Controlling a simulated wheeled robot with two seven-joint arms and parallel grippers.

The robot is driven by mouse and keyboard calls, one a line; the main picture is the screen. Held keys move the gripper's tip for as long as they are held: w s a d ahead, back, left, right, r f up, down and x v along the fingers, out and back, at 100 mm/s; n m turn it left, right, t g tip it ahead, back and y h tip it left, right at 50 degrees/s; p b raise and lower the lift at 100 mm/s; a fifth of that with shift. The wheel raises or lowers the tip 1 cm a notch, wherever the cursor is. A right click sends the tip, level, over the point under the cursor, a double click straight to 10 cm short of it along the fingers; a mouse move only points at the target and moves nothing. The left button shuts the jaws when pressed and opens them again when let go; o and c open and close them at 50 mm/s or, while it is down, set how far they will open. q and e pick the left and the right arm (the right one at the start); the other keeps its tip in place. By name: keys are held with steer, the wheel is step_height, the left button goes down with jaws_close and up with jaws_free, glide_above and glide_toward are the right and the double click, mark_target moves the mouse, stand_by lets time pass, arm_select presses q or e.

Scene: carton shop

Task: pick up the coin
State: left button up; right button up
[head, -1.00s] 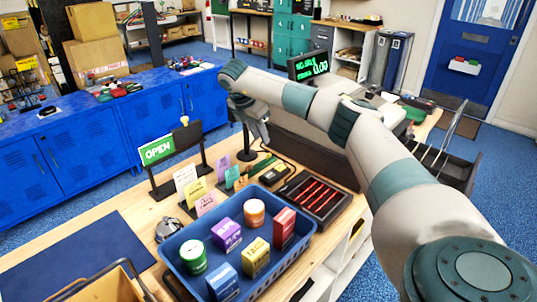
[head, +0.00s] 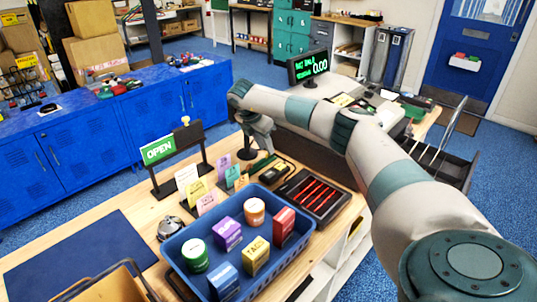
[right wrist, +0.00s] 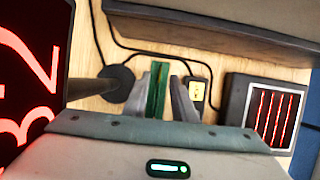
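I cannot make out a coin in either view. My right gripper (head: 262,140) points down over the back of the wooden counter (head: 125,205), behind the small card stands. In the right wrist view its two grey fingers (right wrist: 161,100) are apart, with a green strip (right wrist: 157,85) showing between them. I cannot tell whether the strip touches a finger. My left gripper is not in view.
A blue tray (head: 176,266) with several small boxes and tins stands in front. An open sign (head: 158,149) stands left.

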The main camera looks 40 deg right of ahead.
steer(key=shift+x, duration=1.2)
jaws_close()
